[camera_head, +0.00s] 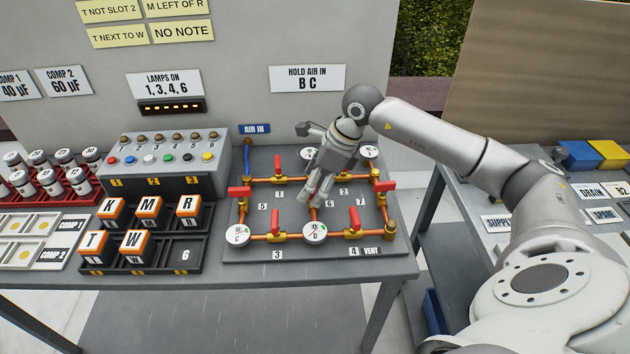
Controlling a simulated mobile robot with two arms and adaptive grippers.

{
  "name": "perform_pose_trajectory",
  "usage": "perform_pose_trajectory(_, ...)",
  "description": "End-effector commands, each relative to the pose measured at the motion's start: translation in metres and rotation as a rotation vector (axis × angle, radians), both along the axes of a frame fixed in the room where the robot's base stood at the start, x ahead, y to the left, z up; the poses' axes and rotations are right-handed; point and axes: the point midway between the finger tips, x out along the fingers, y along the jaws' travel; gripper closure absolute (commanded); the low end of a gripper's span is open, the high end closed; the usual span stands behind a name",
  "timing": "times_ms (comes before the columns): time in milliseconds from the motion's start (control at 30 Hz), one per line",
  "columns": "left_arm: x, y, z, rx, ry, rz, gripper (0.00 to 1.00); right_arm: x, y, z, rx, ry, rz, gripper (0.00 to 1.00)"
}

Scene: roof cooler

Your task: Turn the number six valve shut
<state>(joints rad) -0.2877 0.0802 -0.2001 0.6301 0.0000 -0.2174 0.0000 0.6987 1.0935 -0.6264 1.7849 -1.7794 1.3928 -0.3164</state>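The pipe board (340,260) stands on the table, with copper pipes, red-handled valves and round gauges. The number six label (329,203) sits beside the middle vertical pipe. My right gripper (315,198) points down over this middle pipe, just left of the label. It covers most of the number six valve, so I cannot tell how its handle is turned or whether the fingers touch it. The finger gap is too small to judge. My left gripper is not in view.
Other red handles surround the gripper: number one (278,165), five (240,192), three (275,220), four (354,218) and seven (384,186). A lamp switch box (165,155) and a black block tray (185,255) stand to the left. A sign (307,79) reads "HOLD AIR IN B C".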

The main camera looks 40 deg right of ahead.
Motion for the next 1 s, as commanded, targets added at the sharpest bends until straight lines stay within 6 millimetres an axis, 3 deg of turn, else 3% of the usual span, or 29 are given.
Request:
perform_pose_trajectory(133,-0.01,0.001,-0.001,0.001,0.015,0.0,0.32,0.0,0.0,0.0,0.0,0.0,0.0,0.32)
perform_pose_trajectory(500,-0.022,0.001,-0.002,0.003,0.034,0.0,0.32,0.0,0.0,0.0,0.0,0.0,0.0,0.78)
perform_pose_trajectory(1000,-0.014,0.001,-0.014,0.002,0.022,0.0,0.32,-0.001,0.001,-0.002,0.0,-0.001,-0.152,0.78)
